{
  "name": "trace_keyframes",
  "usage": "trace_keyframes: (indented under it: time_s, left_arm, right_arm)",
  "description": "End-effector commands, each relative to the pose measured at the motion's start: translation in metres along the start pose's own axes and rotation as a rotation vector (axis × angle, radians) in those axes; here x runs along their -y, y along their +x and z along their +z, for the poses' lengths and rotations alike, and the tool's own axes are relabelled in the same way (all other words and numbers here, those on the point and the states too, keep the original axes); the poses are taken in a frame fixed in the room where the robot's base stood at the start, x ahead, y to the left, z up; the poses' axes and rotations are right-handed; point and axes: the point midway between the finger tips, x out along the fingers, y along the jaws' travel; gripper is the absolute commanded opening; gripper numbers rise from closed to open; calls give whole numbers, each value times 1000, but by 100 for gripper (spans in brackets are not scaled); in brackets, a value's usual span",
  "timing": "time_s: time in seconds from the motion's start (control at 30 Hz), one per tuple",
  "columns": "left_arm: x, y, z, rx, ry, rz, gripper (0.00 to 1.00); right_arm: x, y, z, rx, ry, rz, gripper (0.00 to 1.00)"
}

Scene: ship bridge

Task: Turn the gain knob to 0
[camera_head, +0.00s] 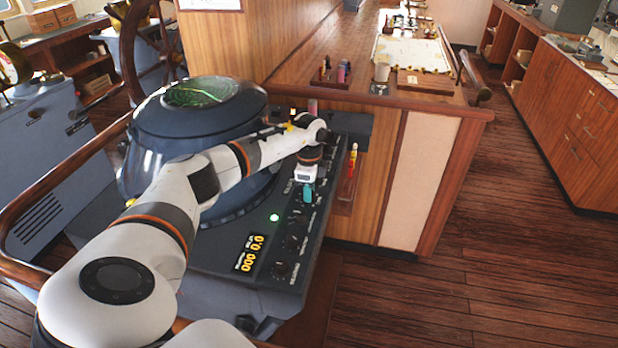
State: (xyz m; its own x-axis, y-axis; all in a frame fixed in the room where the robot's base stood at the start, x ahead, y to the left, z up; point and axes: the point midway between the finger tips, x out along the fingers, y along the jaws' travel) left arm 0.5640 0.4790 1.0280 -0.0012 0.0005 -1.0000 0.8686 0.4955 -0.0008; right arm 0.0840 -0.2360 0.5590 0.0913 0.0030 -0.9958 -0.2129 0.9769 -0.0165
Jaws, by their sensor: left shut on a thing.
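The radar console (215,262) stands in the middle left, with a round screen on top and a sloping dark control panel. A column of small black knobs runs along the panel's right side; a lower knob (281,268) and another knob (293,241) show clearly. The labels are too small to read, so I cannot tell which is the gain knob. My left gripper (307,194) points down at the upper part of this column. Its teal fingertips are shut on a knob, which they mostly hide. My right gripper is out of view.
A green lamp (274,217) and a yellow digital display (249,253) are on the panel left of the knobs. A wooden handrail (60,172) curves round the console's left. A wooden chart table (350,95) stands behind. The floor to the right is clear.

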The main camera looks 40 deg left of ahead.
Motion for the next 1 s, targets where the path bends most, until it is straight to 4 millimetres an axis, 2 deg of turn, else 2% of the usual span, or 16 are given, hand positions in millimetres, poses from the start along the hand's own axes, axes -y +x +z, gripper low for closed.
trace_keyframes:
  time_s: [0.27,0.3,0.4,0.43,0.77,0.87,1.0]
  left_arm:
    - [-2,-3,0,3,-4,7,4]
    - [-2,-3,0,3,-4,7,30]
    - [-2,-2,0,3,-3,6,46]
    - [-2,-2,0,2,-3,5,48]
    - [-1,-4,0,2,-1,3,48]
    - [-1,-14,0,3,0,5,48]
    - [-2,-40,0,4,-1,8,48]
  right_arm:
    - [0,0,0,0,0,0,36]
    - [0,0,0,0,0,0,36]
    - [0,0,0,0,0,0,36]
    - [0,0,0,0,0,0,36]
    - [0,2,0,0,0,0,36]
    - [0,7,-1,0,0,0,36]
    - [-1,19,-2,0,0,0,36]
